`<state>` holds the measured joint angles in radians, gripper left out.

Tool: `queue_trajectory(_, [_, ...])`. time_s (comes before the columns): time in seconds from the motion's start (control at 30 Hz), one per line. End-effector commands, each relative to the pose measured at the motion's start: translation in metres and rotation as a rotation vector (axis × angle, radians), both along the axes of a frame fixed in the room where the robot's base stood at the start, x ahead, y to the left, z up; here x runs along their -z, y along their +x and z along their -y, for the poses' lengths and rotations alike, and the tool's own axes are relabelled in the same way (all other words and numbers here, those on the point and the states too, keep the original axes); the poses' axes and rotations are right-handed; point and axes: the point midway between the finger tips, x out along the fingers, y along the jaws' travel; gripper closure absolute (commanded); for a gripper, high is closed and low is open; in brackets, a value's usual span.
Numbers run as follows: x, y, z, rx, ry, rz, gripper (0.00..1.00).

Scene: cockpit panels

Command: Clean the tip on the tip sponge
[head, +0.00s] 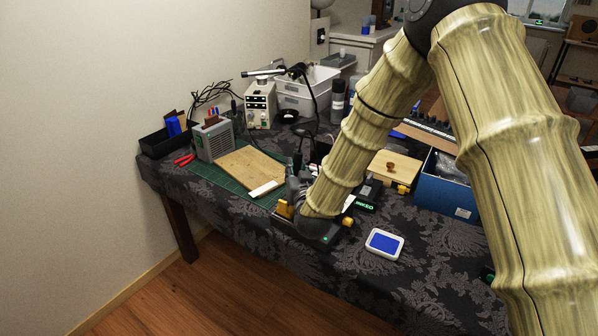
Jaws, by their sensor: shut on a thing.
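My gripper (297,188) is at the end of my bamboo-patterned arm, low over the front of the table. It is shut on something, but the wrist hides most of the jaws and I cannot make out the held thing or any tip. A dark station base (322,238) with a small green light lies just under the wrist. A small yellow block (285,209) at its left side may be a sponge. A blue pad in a white frame (385,243) lies apart to the right. I cannot tell for sure which one is the tip sponge.
A wooden board (248,168) lies on the green cutting mat (207,172) at left. A blue box (443,191) is at right. Patterned cloth is clear around the blue pad.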

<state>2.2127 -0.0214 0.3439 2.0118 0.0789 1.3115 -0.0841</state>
Motion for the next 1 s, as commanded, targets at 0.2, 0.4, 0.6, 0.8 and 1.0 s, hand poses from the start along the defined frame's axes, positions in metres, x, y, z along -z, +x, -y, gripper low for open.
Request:
queue_trajectory(0.2, [0.001,0.001,-0.003,-0.001,0.000,-0.002,1.00])
queue_trajectory(0.4, [0.001,-0.001,0.001,0.000,0.000,-0.002,1.00])
queue_trajectory(0.6, [0.002,-0.005,0.006,-0.001,-0.001,-0.003,1.00])
queue_trajectory(0.8, [0.001,-0.006,0.008,0.000,-0.001,-0.002,1.00])
queue_trajectory(1.0, [0.001,-0.006,0.008,0.001,-0.001,-0.002,1.00])
